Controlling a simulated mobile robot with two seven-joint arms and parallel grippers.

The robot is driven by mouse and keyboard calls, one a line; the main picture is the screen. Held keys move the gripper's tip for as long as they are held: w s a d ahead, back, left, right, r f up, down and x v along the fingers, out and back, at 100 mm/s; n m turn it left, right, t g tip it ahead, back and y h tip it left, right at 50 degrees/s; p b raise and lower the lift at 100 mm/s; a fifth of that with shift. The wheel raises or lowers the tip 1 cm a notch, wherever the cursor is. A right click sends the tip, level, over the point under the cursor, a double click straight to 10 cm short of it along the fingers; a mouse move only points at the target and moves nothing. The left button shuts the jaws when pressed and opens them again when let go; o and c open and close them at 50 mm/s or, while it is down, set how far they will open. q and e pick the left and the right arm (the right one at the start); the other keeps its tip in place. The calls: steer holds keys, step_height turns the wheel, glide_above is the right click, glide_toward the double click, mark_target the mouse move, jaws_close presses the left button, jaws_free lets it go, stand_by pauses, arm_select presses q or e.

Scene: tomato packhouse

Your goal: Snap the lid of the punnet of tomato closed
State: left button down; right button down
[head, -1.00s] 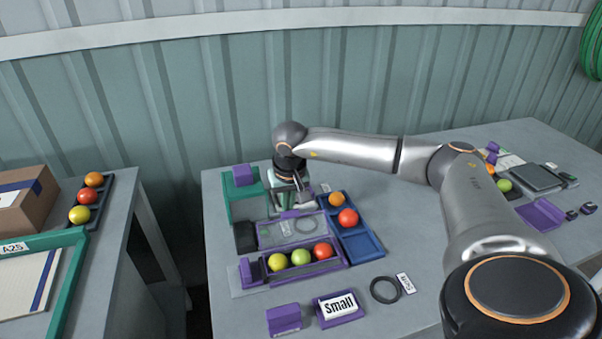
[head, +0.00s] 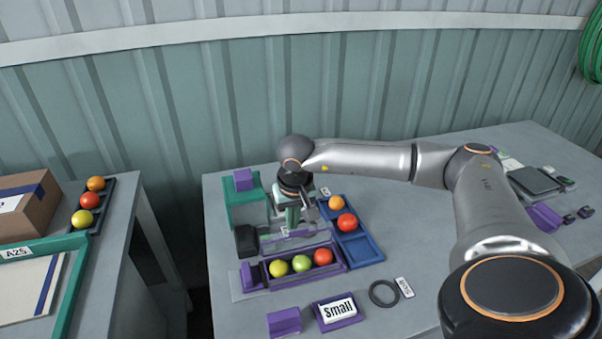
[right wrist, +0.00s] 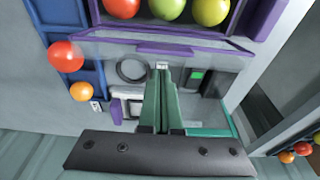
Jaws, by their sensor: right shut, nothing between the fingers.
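The punnet (head: 340,256) is a dark tray with a purple rim on the near table, holding a yellow, a green and a red tomato in a row. Its clear, purple-edged lid (head: 270,245) stands open at the far side, tilted up; I cannot tell the exact angle. The lid's purple tab (right wrist: 165,49) shows in the right wrist view. My right gripper (head: 292,228) points down just behind the lid. Its green fingers (right wrist: 160,72) are shut and empty, close to the tab; I cannot tell whether they touch. My left gripper is not in view.
A blue tray (head: 368,250) with an orange and a red tomato stands right of the punnet. A black block (head: 246,240) and a green stand (head: 238,205) are at left.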

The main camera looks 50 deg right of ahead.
mark_target(297, 229)
steer(key=shift+s+a+r+p, duration=0.15)
steer(key=shift+s+a+r, duration=0.1)
steer(key=shift+s, duration=0.25)
steer(key=shift+s+a+r+p, duration=0.15)
steer(key=shift+s+a+r, duration=0.1)
steer(key=shift+s, duration=0.2)
steer(key=shift+s+a+r, duration=0.15)
steer(key=shift+s+a, duration=0.15)
steer(key=shift+s, duration=0.25)
steer(key=shift+r+p, duration=0.6)
step_height(297, 229, up, 4)
steer(key=p, duration=0.3)
steer(key=shift+r, duration=0.15)
steer(key=shift+r+p, duration=0.85)
steer(key=shift+r, duration=0.45)
steer(key=shift+f, duration=0.1)
